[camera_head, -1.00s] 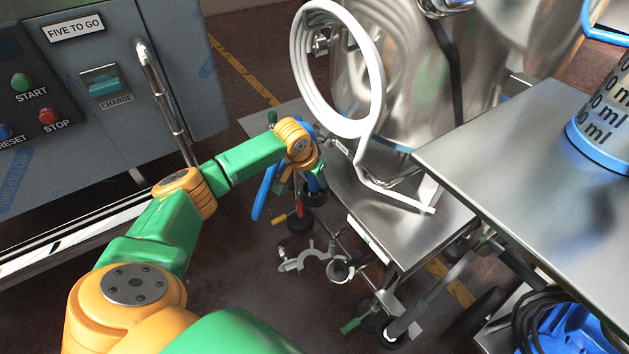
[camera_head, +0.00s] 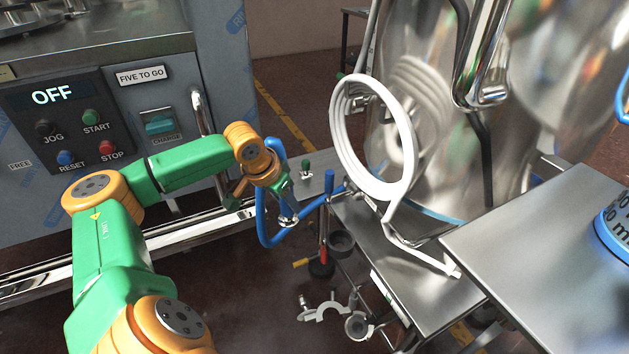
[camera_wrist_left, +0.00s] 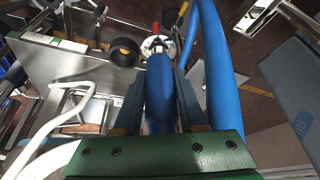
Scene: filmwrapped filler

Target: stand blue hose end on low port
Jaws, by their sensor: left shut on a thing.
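My left gripper (camera_head: 281,197) is shut on the blue hose end (camera_head: 287,209), which points down with a metal flange (camera_head: 289,221) at its tip. In the left wrist view the hose end (camera_wrist_left: 160,80) lies between the fingers (camera_wrist_left: 160,100), and the flange (camera_wrist_left: 158,45) shows beyond it. The blue hose (camera_head: 266,232) hangs in a loop beside the gripper and runs right toward the steel cart. The held end is in the air, left of the cart. I cannot make out the low port with certainty. My right gripper is not in view.
A control cabinet (camera_head: 160,100) stands at left. A steel table (camera_head: 540,245) is at right.

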